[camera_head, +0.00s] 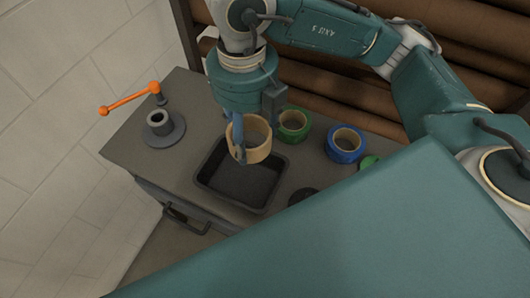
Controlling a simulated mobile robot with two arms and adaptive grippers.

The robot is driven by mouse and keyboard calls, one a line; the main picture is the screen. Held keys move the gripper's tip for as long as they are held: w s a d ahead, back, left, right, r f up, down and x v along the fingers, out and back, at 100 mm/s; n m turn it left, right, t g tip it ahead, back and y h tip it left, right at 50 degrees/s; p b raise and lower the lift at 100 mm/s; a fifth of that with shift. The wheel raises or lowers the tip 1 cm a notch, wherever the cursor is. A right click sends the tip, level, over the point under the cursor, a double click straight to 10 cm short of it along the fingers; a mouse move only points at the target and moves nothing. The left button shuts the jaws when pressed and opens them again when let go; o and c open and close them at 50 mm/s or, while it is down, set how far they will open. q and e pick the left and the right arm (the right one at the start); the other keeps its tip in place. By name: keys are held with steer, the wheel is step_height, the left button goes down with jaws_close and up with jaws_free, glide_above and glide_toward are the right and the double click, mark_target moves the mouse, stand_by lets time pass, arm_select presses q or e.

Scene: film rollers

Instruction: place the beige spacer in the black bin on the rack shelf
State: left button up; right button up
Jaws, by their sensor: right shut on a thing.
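The beige spacer (259,153) is a wide ring. My right gripper (239,153) points down and is shut on the left side of its wall. The spacer hangs over the back part of a shallow black bin (233,206), covering part of its back rim; its exact height above the bin is hard to tell. The bin's visible floor looks empty. The bin sits on a dark grey worktop. My left gripper is not in view.
A green ring (293,124) and a blue ring (345,144) stand right of the bin. A dark round piece (301,196) lies close to its right. A grey flanged hub (161,127) and an orange-handled crank (130,99) are at left. Large brown rolls (330,85) lie behind.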

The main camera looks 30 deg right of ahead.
step_height(320, 180, down, 16)
steer(key=shift+a+r+p, duration=0.1)
steer(key=shift+a+p, duration=0.05)
steer(key=shift+p, duration=0.45)
step_height(320, 180, down, 4)
steer(key=shift+f+p, duration=0.1)
steer(key=shift+p, duration=0.2)
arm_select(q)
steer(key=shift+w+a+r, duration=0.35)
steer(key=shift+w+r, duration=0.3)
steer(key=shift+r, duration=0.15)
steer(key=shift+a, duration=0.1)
arm_select(e)
steer(key=shift+f, duration=0.15)
steer(key=o, duration=0.9)
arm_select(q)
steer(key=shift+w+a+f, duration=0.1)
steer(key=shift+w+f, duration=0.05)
